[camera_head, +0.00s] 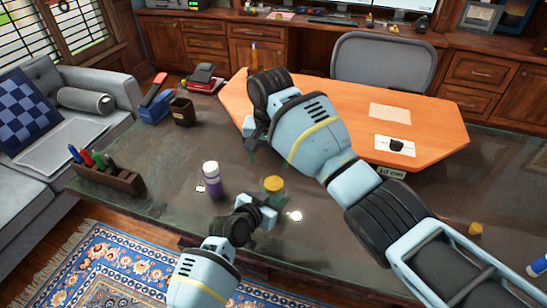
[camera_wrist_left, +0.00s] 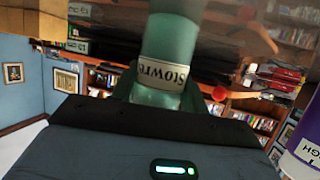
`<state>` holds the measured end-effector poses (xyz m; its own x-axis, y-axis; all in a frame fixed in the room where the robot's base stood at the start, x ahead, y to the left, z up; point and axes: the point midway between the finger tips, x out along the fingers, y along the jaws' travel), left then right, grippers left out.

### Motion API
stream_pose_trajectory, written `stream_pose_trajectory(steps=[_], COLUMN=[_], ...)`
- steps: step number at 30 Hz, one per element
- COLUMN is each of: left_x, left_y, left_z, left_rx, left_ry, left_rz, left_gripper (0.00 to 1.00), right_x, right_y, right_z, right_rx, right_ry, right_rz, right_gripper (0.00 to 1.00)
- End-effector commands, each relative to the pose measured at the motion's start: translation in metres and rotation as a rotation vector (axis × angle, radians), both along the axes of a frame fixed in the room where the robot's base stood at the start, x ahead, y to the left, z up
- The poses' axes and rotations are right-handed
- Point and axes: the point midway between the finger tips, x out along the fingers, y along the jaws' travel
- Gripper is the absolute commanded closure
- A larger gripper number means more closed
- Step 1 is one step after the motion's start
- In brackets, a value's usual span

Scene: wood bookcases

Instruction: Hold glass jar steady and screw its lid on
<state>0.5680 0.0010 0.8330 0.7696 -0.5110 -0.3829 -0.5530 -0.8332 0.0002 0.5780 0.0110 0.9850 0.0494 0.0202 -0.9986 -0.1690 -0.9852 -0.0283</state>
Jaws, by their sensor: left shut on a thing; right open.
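The glass jar (camera_head: 273,196) stands on the dark glossy tabletop near the front middle. It has a round yellow top (camera_head: 273,184) in the head view; I cannot tell whether this is a seated lid. My left gripper (camera_head: 268,205) is shut on the jar from the near side. In the left wrist view the greenish glass jar (camera_wrist_left: 168,45) with a white label rises right at the gripper. My right gripper (camera_head: 249,137) is open, higher up and beyond the jar, apart from it. Its forearm hides part of the table.
A white-capped purple bottle (camera_head: 212,180) stands just left of the jar. An orange board (camera_head: 440,110) lies behind. A small yellow piece (camera_head: 475,229) is at right.

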Motion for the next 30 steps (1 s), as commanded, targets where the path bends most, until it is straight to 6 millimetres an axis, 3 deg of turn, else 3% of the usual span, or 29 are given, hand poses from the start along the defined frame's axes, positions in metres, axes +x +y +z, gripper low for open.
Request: stream_pose_trajectory(steps=[30], left_x=[-0.0001], left_y=[-0.0001], left_z=[0.0000], left_rx=[0.000], left_ry=[0.000], left_rz=[0.000], left_gripper=[1.00], right_x=[-0.0033], right_y=[-0.0038], right_z=[0.0051], right_rx=[-0.076], right_ry=[-0.014], right_rz=[1.759], right_gripper=[0.35])
